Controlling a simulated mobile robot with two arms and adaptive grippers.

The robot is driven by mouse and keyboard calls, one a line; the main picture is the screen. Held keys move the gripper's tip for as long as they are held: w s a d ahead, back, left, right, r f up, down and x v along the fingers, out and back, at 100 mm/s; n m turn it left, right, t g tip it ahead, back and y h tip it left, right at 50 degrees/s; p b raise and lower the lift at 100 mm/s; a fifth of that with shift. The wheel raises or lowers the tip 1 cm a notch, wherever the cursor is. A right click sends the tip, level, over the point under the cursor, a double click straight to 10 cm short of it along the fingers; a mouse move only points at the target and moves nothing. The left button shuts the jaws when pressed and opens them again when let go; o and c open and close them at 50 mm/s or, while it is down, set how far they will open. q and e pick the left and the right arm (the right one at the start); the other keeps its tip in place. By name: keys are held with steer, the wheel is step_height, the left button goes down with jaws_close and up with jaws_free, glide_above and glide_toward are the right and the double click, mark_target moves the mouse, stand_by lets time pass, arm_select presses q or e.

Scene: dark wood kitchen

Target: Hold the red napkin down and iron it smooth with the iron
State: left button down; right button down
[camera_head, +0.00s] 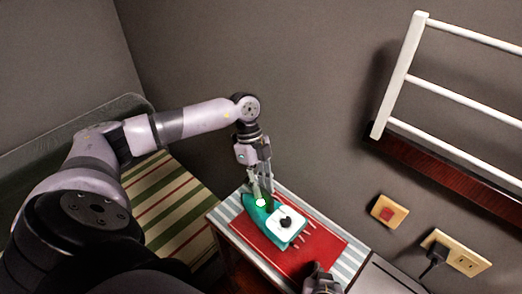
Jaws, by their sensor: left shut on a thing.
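The red napkin (325,247) lies on a narrow surface with a light blue and white striped cover (352,262). The teal and white iron (263,224) is over the left and back part of the napkin and hides that area. I cannot tell whether it presses on the cloth. My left gripper (260,196) is shut on the iron at its back left end; a bright green spot shows there. My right gripper (321,281) is at the bottom edge, at the napkin's front. It is cut off by the frame, so its fingers and any contact are unclear.
A white rail rack (397,78) is on the wall at the upper right. A red switch (388,211) and a socket with a black plug (436,252) are lower right. A striped seat (168,200) is at the left, beneath my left arm.

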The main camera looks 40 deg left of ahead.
mark_target(269, 194)
arm_select(q)
steer(key=shift+f, duration=0.55)
stand_by(0.4)
steer(key=shift+d, duration=0.15)
steer(key=shift+s+d, duration=0.15)
steer(key=shift+d, duration=1.2)
steer(key=shift+d+r, duration=0.1)
steer(key=shift+d, duration=0.95)
steer(key=shift+a, duration=0.1)
